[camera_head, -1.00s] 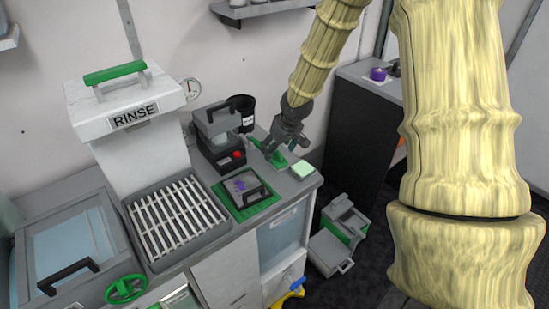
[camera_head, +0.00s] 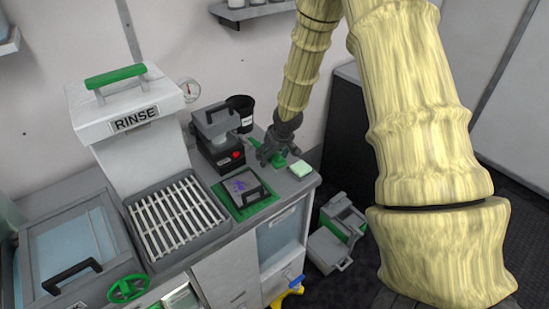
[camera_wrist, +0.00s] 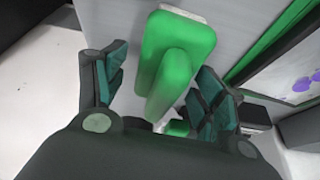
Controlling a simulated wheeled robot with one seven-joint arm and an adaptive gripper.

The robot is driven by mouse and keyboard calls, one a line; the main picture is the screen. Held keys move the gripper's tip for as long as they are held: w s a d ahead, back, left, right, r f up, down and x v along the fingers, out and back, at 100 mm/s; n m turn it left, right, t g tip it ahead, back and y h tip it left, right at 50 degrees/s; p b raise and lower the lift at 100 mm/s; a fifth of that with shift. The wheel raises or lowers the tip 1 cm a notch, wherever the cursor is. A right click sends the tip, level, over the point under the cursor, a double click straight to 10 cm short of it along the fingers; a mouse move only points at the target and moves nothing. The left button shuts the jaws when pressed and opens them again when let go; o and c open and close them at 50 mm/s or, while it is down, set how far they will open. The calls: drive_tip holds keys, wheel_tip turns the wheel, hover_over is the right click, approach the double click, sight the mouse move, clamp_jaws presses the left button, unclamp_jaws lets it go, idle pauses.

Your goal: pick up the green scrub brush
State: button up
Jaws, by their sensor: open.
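The green scrub brush (camera_wrist: 178,52) lies on the grey counter, with a rounded green block, a raised green handle and a thin pale edge at its far end in the wrist view. In the head view only a bit of its green (camera_head: 278,160) shows beside my gripper (camera_head: 272,155), which covers the rest. My gripper (camera_wrist: 155,85) is open in the wrist view, one finger to the left and one to the right of the brush handle. I cannot tell whether either finger touches it.
A small black device (camera_head: 218,145), a black cup (camera_head: 241,110) and a green mat with a grey tray (camera_head: 245,188) stand to the left. The counter's right edge is close.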

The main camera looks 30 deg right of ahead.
drive_tip(key=shift+f, duration=0.15)
drive_tip(key=shift+c, duration=0.4)
drive_tip(key=c, duration=1)
drive_tip(key=shift+c, duration=0.2)
drive_tip(key=shift+s+r+b, duration=0.3)
drive_tip(key=shift+s+r, duration=0.25)
drive_tip(key=shift+r, duration=0.05)
drive_tip(key=s+r+b, duration=0.2)
drive_tip(key=s+r, duration=0.5)
drive_tip(key=s, duration=0.6)
drive_tip(key=shift+a, duration=0.1)
